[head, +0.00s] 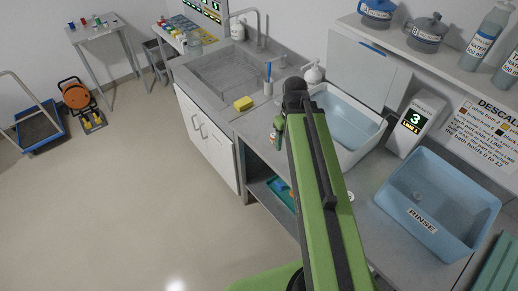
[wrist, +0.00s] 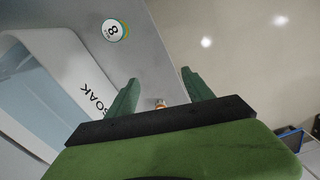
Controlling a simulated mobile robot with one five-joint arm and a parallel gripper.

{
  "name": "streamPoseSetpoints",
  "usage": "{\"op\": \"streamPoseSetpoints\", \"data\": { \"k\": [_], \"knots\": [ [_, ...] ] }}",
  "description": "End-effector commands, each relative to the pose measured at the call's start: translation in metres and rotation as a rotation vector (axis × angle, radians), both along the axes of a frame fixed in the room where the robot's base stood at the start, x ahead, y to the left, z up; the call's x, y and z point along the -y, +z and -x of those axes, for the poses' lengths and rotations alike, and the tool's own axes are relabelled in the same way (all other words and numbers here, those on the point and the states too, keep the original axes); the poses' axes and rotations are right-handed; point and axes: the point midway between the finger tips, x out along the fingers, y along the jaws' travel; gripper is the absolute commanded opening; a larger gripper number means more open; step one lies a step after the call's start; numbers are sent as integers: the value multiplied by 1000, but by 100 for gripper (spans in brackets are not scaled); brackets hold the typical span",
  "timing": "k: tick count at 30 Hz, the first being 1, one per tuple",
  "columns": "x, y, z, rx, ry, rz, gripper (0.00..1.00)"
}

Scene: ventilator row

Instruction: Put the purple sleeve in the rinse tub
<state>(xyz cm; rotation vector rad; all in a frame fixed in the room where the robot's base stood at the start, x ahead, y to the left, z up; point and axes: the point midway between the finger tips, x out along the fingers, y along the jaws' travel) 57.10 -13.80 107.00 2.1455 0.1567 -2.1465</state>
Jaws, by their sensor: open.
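The rinse tub (head: 408,212) is a blue basin marked RINSE, on the counter at the right of the head view. I cannot make out a purple sleeve in either view. My gripper (wrist: 160,77) is open, its two green fingers apart near the counter's front edge. It also shows at the end of my green arm in the head view (head: 278,128), well to the left of the rinse tub. A small orange-gold thing (wrist: 160,103) shows between the finger bases; I cannot tell what it is.
A white soak tub (head: 367,143) with pale blue liquid stands between my arm and a display reading 3 (head: 413,120). A sink (head: 222,75), yellow sponge (head: 243,104) and soap bottle (head: 313,73) are farther back. A shelf (head: 262,195) is under the counter.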

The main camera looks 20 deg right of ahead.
Motion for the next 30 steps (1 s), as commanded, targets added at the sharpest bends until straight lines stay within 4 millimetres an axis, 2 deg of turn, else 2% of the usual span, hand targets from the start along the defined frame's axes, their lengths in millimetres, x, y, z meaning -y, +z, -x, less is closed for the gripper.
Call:
{"op": "streamPoseSetpoints", "data": {
  "k": [1, 3, 6, 8, 10, 18, 20, 27, 30],
  "knots": [
    [-42, 0, -3, 0, -20, 0, 60],
    [-84, 0, -5, 0, -67, 1, 60],
    [-123, 0, -3, 0, -113, 1, 60],
    [-136, 0, -3, 0, -131, 1, 60],
    [-141, 0, -2, 0, -141, 1, 60],
    [-140, -4, -3, 0, -144, 0, 60],
    [-140, -14, -3, 0, -144, 0, 60],
    [-139, -89, -3, 0, -144, 0, 60],
    [-139, -96, -3, 0, -144, 0, 60]
  ]
}}
